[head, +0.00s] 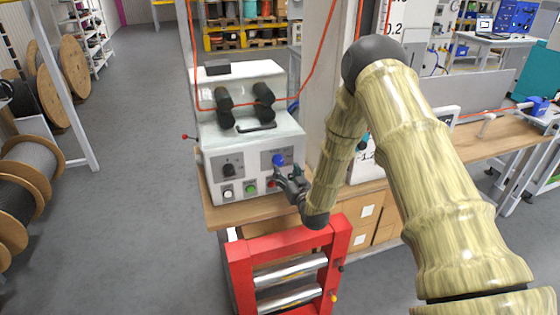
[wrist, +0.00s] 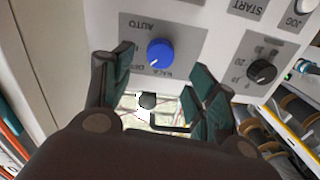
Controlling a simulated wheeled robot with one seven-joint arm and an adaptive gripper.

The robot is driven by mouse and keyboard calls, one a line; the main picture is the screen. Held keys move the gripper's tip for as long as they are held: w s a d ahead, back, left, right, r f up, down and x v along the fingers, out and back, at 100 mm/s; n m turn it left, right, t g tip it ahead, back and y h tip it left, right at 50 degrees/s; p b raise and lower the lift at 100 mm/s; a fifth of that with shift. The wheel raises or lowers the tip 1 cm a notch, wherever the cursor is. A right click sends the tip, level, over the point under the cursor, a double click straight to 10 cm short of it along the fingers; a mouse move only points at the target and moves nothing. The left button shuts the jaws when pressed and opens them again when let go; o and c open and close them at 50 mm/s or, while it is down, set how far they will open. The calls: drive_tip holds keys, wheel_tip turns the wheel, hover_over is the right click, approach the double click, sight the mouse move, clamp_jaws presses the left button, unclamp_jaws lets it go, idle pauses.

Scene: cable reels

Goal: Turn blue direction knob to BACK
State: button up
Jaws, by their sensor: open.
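The blue direction knob (head: 278,160) is on the upper right of the white machine's front panel. In the wrist view the blue knob (wrist: 160,54) sits on a grey label plate, with upside-down lettering that includes AUTO and BACK. A small pale mark shows on the knob, but I cannot tell surely which word it points to. My gripper (head: 288,178) is just in front of the panel, below and right of the knob. In the wrist view my gripper (wrist: 161,68) is open, with one finger on each side of the knob; no contact is visible.
A black knob (head: 229,170) is left on the panel, with white (head: 227,191), green (head: 250,188) and red (head: 271,183) buttons below. A red frame with metal rollers (head: 290,270) stands in front. An orange cable (head: 313,75) hangs by the machine.

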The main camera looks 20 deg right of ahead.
sight(280, 162)
drive_tip(key=shift+w+a+p, duration=0.15)
drive_tip(key=shift+w+p, duration=0.5)
drive_tip(key=shift+w, duration=1.05)
drive_tip(key=shift+w+a+p, duration=0.1)
drive_tip(key=shift+w+p, duration=0.5)
drive_tip(key=shift+w, duration=1.1)
drive_tip(key=shift+c, duration=0.5)
drive_tip(key=c, duration=0.9)
